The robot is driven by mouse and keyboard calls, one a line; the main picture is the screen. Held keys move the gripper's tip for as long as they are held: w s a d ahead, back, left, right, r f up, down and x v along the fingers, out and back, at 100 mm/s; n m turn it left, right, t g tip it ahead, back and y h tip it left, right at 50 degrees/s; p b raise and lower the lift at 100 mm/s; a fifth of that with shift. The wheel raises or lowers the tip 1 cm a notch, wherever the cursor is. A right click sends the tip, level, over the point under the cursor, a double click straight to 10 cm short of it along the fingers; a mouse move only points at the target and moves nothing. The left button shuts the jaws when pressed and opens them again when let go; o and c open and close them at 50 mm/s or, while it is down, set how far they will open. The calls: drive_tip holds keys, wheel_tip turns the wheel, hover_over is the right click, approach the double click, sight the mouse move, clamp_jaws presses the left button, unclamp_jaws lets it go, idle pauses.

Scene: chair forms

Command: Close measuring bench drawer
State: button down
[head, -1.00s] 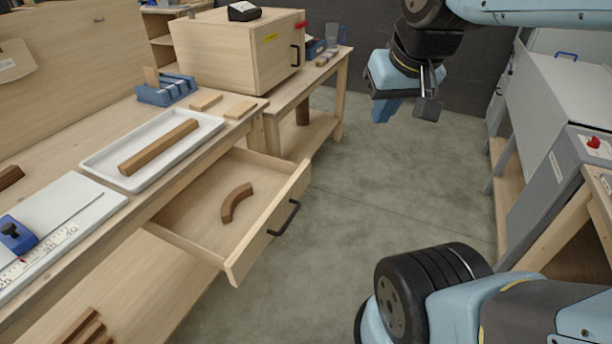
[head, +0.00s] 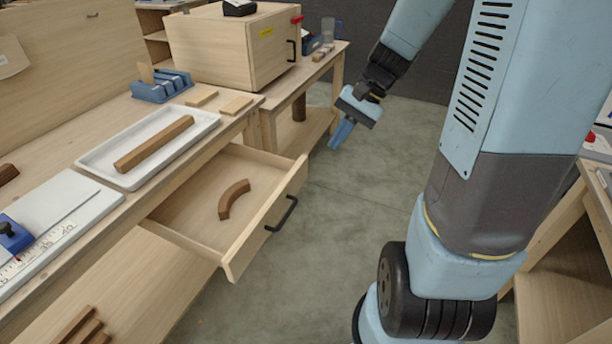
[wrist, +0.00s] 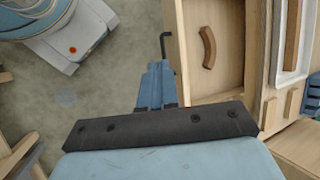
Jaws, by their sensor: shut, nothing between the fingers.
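The measuring bench drawer (head: 245,247) stands pulled out from under the bench top in the head view, with a black bar handle (head: 282,214) on its front. A curved brown wood piece (head: 234,199) lies inside it. The drawer also shows in the wrist view (wrist: 222,85), with its handle (wrist: 163,46) at the left. My gripper (head: 341,134) is shut and empty, pointing down beyond the drawer's front, to the right of its far corner and apart from it. In the wrist view the blue fingers (wrist: 156,85) lie together, near the handle in the picture.
The bench top (head: 60,135) carries a white tray (head: 85,160) with a wood bar (head: 153,144), a blue holder (head: 160,88) and a measuring board (head: 65,205). A wooden cabinet (head: 215,55) stands behind. Open floor (head: 335,220) lies right of the drawer.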

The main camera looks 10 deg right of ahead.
drive_tip(key=w+d+f+m+t+y, duration=0.1)
drive_tip(key=w+d+f+m+y, duration=0.1)
drive_tip(key=w+f+m+y, duration=0.45)
drive_tip(key=w+d+f+m+t+y, duration=0.1)
drive_tip(key=w+d+f+m+t, duration=0.15)
drive_tip(key=f, duration=0.65)
drive_tip(key=m+t, duration=0.9)
drive_tip(key=m, duration=0.1)
approach(301, 178)
drive_tip(key=shift+g, duration=0.25)
drive_tip(key=x, duration=0.7)
drive_tip(key=shift+d+r, duration=0.1)
drive_tip(key=shift+r, duration=0.1)
